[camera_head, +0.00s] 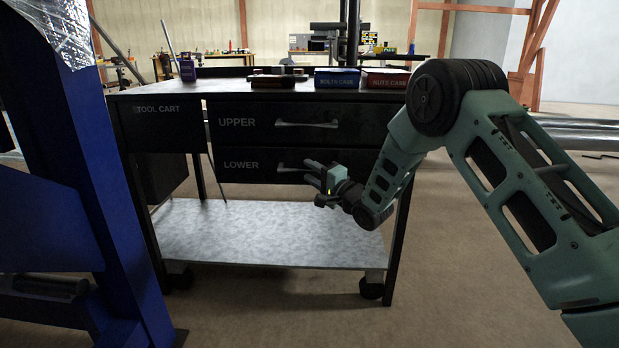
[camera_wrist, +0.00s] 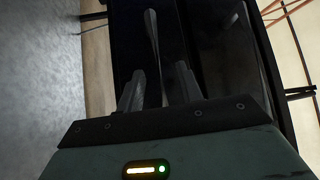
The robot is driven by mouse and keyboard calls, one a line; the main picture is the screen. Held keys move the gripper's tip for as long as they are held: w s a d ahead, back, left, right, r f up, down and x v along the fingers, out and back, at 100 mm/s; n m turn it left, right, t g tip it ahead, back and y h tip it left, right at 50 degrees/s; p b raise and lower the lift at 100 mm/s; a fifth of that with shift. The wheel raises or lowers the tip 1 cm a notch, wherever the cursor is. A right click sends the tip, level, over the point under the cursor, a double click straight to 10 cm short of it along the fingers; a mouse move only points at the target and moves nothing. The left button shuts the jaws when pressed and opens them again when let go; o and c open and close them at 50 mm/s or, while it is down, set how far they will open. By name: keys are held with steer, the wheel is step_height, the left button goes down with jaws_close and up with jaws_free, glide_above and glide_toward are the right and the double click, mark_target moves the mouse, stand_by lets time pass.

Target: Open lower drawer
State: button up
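The lower drawer (camera_head: 243,165), dark and labelled LOWER, looks shut in the black tool cart, under the upper drawer (camera_head: 243,122). Its metal bar handle (camera_head: 285,168) is partly hidden behind my gripper (camera_head: 323,178), which is at the handle's right part. In the wrist view, the lower drawer handle (camera_wrist: 153,38) runs down between the two fingers of my gripper (camera_wrist: 160,70). The fingers are apart, with a visible gap on the handle's right side. I cannot tell whether the left finger touches it.
The cart top (camera_head: 150,91) holds a blue box (camera_head: 337,78), a red box (camera_head: 385,79) and a purple bottle (camera_head: 187,68). A pale shelf (camera_head: 250,230) lies below the drawers. A blue frame (camera_head: 95,160) stands at left. Floor in front is clear.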

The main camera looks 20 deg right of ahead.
steer(key=shift+w+a+r, duration=0.1)
steer(key=shift+w+a, duration=0.2)
steer(key=shift+w, duration=0.25)
jaws_close()
steer(key=shift+s, duration=0.1)
